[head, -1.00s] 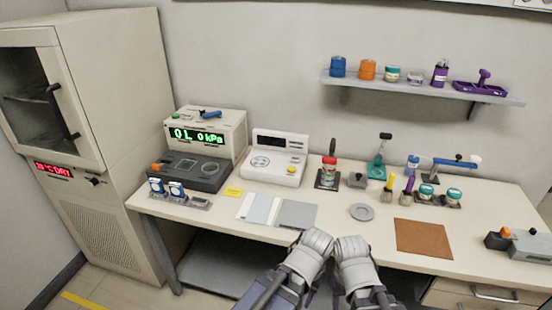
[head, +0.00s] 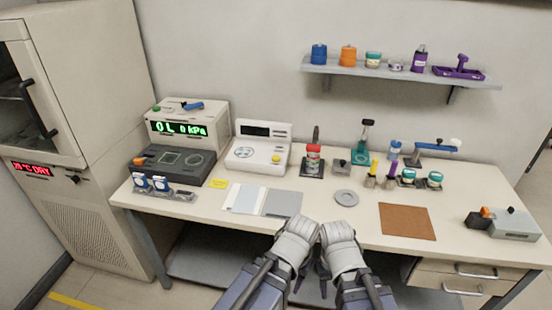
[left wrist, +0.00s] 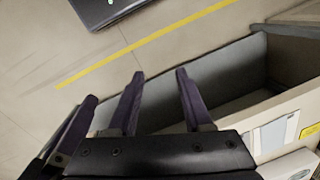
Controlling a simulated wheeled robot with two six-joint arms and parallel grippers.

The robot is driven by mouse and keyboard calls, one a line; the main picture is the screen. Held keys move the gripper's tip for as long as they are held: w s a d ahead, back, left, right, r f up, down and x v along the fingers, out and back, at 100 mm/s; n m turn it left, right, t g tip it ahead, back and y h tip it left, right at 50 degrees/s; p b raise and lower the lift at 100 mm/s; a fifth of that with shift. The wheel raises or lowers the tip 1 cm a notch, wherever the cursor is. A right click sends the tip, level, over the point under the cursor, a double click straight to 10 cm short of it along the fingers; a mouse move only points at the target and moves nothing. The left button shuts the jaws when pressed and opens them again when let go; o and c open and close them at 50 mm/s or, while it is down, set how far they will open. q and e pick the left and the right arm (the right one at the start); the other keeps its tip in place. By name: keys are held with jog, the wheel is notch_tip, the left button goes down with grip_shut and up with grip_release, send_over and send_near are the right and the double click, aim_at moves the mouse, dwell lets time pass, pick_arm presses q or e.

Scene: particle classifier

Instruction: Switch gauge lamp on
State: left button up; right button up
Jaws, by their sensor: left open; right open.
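No part is labelled as a gauge lamp. A beige console (head: 222,113) with a lit green display (head: 181,129) reading in kPa stands at the back left of the bench. In front of it is a dark grey unit (head: 199,171) with an orange knob (head: 139,161) at its left end. To the right is a white instrument (head: 247,163) with a dark display and a yellow button (head: 276,158). My right gripper (head: 322,287) is open and empty, below the front edge. My left gripper, beside it, is open and empty in the left wrist view (left wrist: 159,78).
The bench (head: 330,212) carries a grey pad (head: 283,204), a ring (head: 346,198), a brown mat (head: 407,222) and several tools. A tall cabinet (head: 95,120) stands left. A shelf (head: 400,73) hangs above. An open bin-like space (left wrist: 225,90) shows in the left wrist view.

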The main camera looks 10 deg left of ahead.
pick_arm(q)
jog(key=shift+c, duration=0.2)
grip_shut()
dwell(1.5)
